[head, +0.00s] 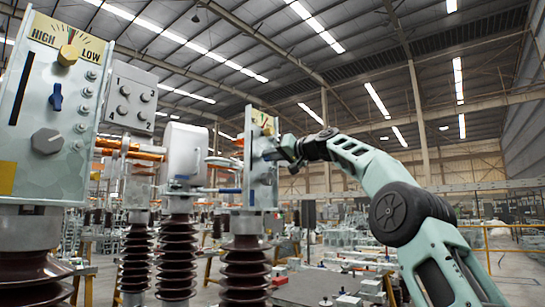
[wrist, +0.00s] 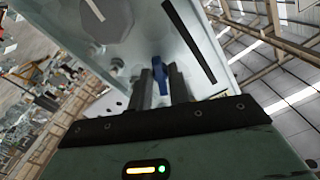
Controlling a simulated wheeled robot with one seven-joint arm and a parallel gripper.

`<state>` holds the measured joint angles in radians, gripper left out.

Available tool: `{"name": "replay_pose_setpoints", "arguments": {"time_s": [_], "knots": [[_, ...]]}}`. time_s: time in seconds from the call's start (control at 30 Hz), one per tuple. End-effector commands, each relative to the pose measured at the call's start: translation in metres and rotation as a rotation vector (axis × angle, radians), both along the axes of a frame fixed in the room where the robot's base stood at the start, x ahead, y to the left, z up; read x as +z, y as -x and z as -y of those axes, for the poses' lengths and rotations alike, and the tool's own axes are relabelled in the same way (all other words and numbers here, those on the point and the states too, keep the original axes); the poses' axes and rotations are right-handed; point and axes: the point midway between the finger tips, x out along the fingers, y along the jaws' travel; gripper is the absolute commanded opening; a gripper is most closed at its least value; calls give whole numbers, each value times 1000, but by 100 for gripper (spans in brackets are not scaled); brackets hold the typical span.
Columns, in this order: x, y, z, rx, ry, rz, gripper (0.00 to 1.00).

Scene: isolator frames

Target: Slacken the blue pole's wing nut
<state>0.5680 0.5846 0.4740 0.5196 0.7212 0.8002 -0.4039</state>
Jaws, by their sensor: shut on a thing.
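The blue wing nut (wrist: 159,69) is on the pale face of a pole's control box (wrist: 190,30) in the wrist view. My gripper (wrist: 161,78) is shut on it, with one dark finger on each side. In the head view my gripper (head: 277,154) is at the front of the middle pole's box (head: 262,180), whose wing nut is hidden behind it. A small blue mark (head: 229,191) shows beside that box. The box stands on a brown ribbed insulator (head: 245,270).
A nearer pole's box (head: 55,190) at the left has its own blue wing nut (head: 56,97), a grey hexagonal knob (head: 47,141), a HIGH-LOW dial and a yellow label. A white housing (head: 185,152) and copper bars (head: 130,147) stand between the boxes. Benches fill the floor behind.

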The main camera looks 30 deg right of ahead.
Motion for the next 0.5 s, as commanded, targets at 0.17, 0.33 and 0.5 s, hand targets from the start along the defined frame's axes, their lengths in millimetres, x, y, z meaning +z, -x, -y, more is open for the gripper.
{"name": "replay_pose_setpoints", "arguments": {"time_s": [0.17,0.33,0.5], "knots": [[-3,-1,-1,4,1,-7,0],[-4,-1,-1,3,1,-8,30],[-2,-1,0,2,0,-5,40]]}}
